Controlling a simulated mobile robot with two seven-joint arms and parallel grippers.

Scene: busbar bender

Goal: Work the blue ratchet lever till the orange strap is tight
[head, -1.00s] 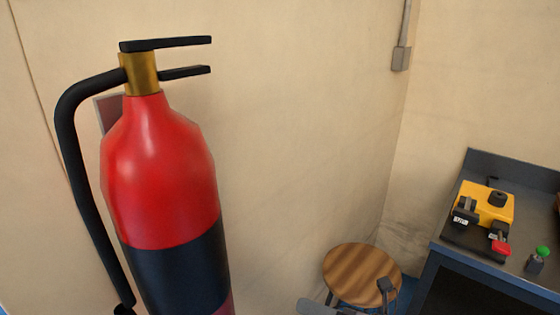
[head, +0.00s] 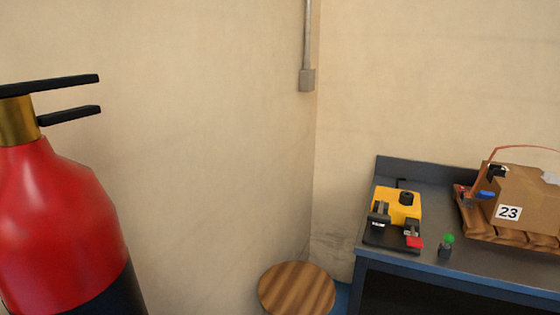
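The blue ratchet lever (head: 486,195) is small in the head view, at the left side of a cardboard box (head: 540,212) labelled 23. The orange strap (head: 520,147) rises from beside the lever and bows above the box top with a gap under it, so it looks slack. Its right end is cut off by the picture edge. The box sits on a wooden pallet (head: 482,228) on the dark workbench. Neither of my grippers shows in the head view now.
A red fire extinguisher (head: 60,225) stands close at the left. A yellow device (head: 398,203) and a small green-topped item (head: 446,246) lie on the bench, left of the pallet.

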